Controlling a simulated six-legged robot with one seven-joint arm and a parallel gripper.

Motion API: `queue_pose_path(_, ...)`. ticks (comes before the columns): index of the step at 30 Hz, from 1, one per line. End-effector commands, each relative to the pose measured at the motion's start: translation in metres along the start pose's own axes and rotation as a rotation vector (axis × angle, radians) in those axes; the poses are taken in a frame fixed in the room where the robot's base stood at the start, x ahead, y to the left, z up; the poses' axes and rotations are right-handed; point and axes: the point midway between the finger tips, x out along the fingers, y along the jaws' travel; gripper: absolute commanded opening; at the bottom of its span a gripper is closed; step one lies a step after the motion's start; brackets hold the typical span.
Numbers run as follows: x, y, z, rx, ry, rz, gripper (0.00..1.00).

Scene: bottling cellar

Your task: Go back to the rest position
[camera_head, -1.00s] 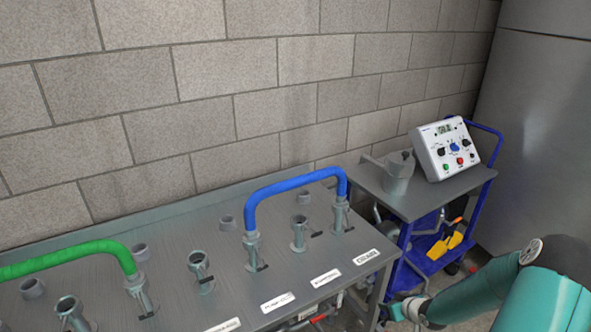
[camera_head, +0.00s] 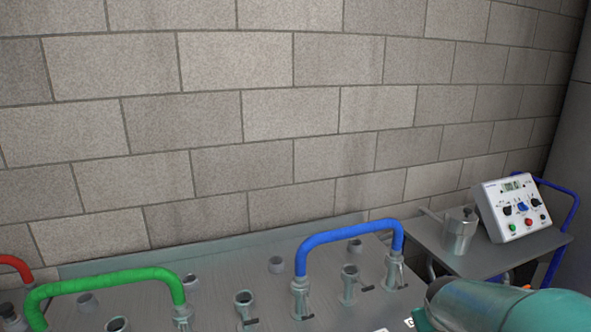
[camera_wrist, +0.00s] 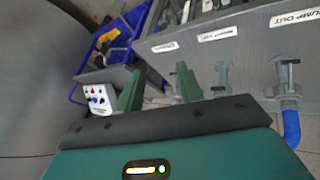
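My gripper (camera_wrist: 158,88) shows in the wrist view, with its two green fingers apart and nothing seen between them. It is open. Beyond the fingers are the labelled edge of the grey table (camera_wrist: 230,45) and the blue trolley (camera_wrist: 78,92). In the head view only a teal part of my arm shows at the lower right, in front of the table's right end. The gripper itself is out of that view.
A blue hose (camera_head: 345,232) and a green hose (camera_head: 105,282) arch between ports on the grey table. A red hose (camera_head: 15,263) shows at far left. A control box (camera_head: 512,208) and a metal pot (camera_head: 459,230) stand on the trolley. A block wall (camera_head: 270,120) closes the back.

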Motion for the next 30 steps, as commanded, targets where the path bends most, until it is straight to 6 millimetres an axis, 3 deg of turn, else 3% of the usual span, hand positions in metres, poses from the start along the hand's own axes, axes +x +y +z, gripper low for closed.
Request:
queue_pose_path(1,-0.023,-0.008,0.0,0.009,0.009,-0.001,0.37)
queue_pose_path(6,-0.086,-0.035,0.015,0.06,0.007,-0.039,0.37)
queue_pose_path(15,-0.177,-0.088,0.063,0.125,0.011,-0.21,0.37)
queue_pose_path(21,-0.202,-0.106,0.085,0.134,0.004,-0.293,0.37)
queue_pose_path(30,-0.203,-0.108,0.086,0.135,0.002,-0.3,0.37)
